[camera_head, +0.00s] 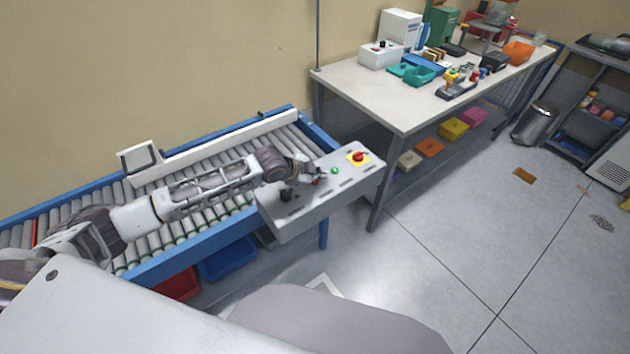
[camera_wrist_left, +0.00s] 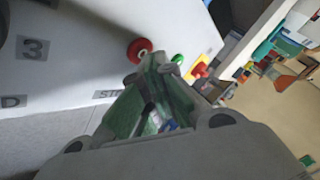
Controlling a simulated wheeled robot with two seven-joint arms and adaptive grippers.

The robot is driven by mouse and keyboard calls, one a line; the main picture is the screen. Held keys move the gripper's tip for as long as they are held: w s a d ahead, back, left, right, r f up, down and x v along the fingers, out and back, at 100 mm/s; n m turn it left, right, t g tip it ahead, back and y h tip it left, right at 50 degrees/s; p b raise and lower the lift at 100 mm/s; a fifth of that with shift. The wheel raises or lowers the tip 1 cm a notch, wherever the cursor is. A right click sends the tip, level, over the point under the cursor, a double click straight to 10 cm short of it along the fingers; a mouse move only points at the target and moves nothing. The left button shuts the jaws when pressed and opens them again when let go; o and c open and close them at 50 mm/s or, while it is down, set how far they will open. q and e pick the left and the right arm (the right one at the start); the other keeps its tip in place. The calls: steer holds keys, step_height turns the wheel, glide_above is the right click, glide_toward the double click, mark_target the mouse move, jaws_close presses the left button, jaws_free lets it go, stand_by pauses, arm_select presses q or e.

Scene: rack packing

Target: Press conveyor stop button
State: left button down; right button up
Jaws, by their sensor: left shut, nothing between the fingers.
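The grey control panel (camera_head: 340,189) stands at the conveyor's right end. It carries a red button (camera_head: 316,182), a green button (camera_head: 335,171) and a red mushroom button (camera_head: 358,157) on a yellow plate. In the left wrist view the red button (camera_wrist_left: 139,49) stands near a partly hidden label starting "STO" (camera_wrist_left: 108,94), with the green button (camera_wrist_left: 179,60) and mushroom button (camera_wrist_left: 201,70) to its right. My left gripper (camera_head: 314,174) is shut and empty, close to the red button. Its fingertips (camera_wrist_left: 162,68) appear just below the buttons; contact cannot be told. My right gripper is not in view.
A black knob (camera_head: 287,195) is on the panel's left part. The roller conveyor (camera_head: 215,215) with blue rails lies under my left arm. A white-topped table (camera_head: 385,98) with tools and bins stands behind the panel. The floor at right is mostly open.

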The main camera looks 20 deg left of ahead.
arm_select(q)
steer(key=shift+f, duration=0.1)
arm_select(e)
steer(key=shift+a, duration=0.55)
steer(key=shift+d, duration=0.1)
arm_select(q)
steer(key=shift+f, duration=0.25)
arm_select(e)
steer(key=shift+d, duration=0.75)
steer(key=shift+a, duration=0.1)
arm_select(q)
steer(key=shift+r+p, duration=0.25)
steer(key=shift+p, duration=0.05)
steer(key=shift+r+p, duration=0.3)
steer(key=shift+p, duration=0.05)
steer(key=shift+r+p, duration=0.3)
steer(key=shift+p, duration=0.05)
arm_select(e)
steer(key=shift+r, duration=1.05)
